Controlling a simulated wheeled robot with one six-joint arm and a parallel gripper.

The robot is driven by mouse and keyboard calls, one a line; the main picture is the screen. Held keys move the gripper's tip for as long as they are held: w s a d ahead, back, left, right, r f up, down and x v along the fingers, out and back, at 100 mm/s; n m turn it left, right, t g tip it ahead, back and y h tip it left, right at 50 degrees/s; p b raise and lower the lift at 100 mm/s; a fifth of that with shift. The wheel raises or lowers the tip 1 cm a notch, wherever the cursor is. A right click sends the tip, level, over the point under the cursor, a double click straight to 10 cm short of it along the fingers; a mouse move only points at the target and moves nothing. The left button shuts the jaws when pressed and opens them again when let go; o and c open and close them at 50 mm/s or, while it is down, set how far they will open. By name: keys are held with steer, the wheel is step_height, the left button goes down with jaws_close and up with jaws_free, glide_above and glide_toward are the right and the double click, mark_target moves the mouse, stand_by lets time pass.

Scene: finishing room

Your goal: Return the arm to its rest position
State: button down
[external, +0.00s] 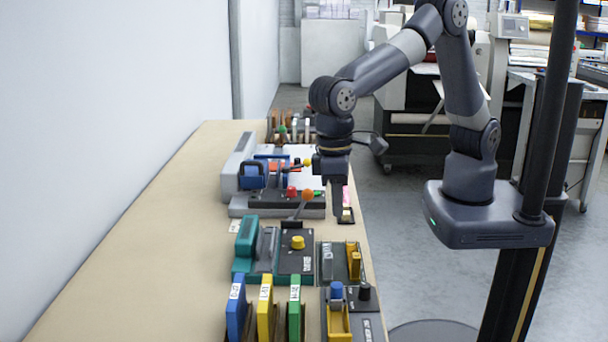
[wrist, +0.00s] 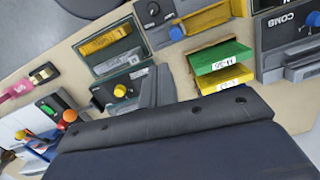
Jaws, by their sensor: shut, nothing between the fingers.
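My arm bends from its base over the workbench (external: 150,210). My gripper (external: 340,208) points down at the bench's right edge, beside the grey machine (external: 237,175) with the red and green buttons. Its fingers are shut with nothing seen between them. A small pink and yellow item (external: 347,205) is close to the fingertips in the external view; I cannot tell whether they touch. In the wrist view a pink item (wrist: 18,90) lies at the far left, and a dark part of my own wrist fills the bottom. The fingertips do not show there.
A teal machine (external: 246,238) with a yellow knob, blue, yellow and green upright folders (external: 265,308), and a yellow tray unit (external: 338,322) stand nearer the camera. A rack (external: 290,125) stands at the far end. The bench's left side is bare. Floor is open to the right.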

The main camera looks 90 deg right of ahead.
steer(key=shift+s+a+f+n+t+b, duration=0.2)
steer(key=shift+a+f+n+t+b, duration=0.2)
steer(key=shift+a+f+n+b, duration=0.4)
steer(key=c, duration=2.2)
jaws_free()
steer(key=shift+d+r, duration=0.1)
steer(key=shift+d, duration=0.1)
